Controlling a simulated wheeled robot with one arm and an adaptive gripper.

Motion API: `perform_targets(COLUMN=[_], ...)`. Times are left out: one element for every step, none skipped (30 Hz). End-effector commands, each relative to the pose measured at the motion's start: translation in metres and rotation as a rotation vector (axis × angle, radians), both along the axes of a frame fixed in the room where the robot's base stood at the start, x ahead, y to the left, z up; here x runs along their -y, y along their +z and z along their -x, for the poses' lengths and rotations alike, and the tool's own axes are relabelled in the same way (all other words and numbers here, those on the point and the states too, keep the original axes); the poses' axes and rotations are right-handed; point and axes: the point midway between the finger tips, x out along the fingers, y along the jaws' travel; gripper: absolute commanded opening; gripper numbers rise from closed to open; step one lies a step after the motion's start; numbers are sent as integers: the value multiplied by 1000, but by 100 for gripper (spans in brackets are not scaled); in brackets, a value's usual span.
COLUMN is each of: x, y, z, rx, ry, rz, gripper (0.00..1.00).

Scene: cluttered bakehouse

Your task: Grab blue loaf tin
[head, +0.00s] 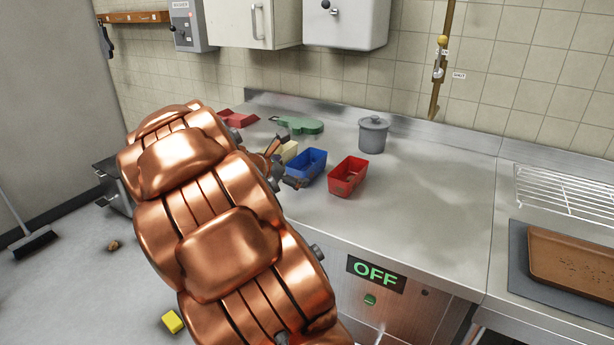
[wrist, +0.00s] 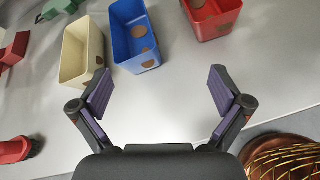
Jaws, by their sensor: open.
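The blue loaf tin (head: 307,166) stands upright on the steel counter between a cream tin (head: 289,150) and a red tin (head: 348,177). In the wrist view the blue loaf tin (wrist: 145,62) is just beyond my gripper (wrist: 160,88), toward its left finger. My gripper is open and empty, its two fingers spread wide and apart from the tin. In the head view my gripper (head: 287,174) is by the blue tin's near left side, and my copper arm hides part of the counter there.
The cream tin (wrist: 80,55) and red tin (wrist: 211,22) flank the blue one closely. Behind stand a green item (head: 301,126) and a grey lidded pot (head: 374,134). A red brush (wrist: 20,149) lies at the lower left of the wrist view. The counter right of the red tin is clear.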

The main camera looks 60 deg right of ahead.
Motion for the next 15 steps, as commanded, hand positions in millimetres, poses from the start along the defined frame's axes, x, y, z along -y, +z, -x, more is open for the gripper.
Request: perform_targets(x=[15,22,30,35,40,45,47,50,52,54,56,59,61,64,68], y=[-10,-12,-15,-17,-18,-19,-21,-22,-23,-24,-25,-27,-28,-29,-30], z=[-8,-13,-19,-23,-26,-30,-32,-34,-36,-37,-38,-38,-39,-39,-39], rx=[-63,-99,-142,-168,-194,-221,-239,-253,-267,-275,-281,-285,-287,-287,-286], ry=[43,72,104,126,145,164,179,189,200,206,210,213,215,215,215], rz=[20,31,45,54,63,72,76,79,83,84,85,85,85,85,85], gripper=[100,100,100,100,100,100,100,100,100,100,100,100,100,100,100])
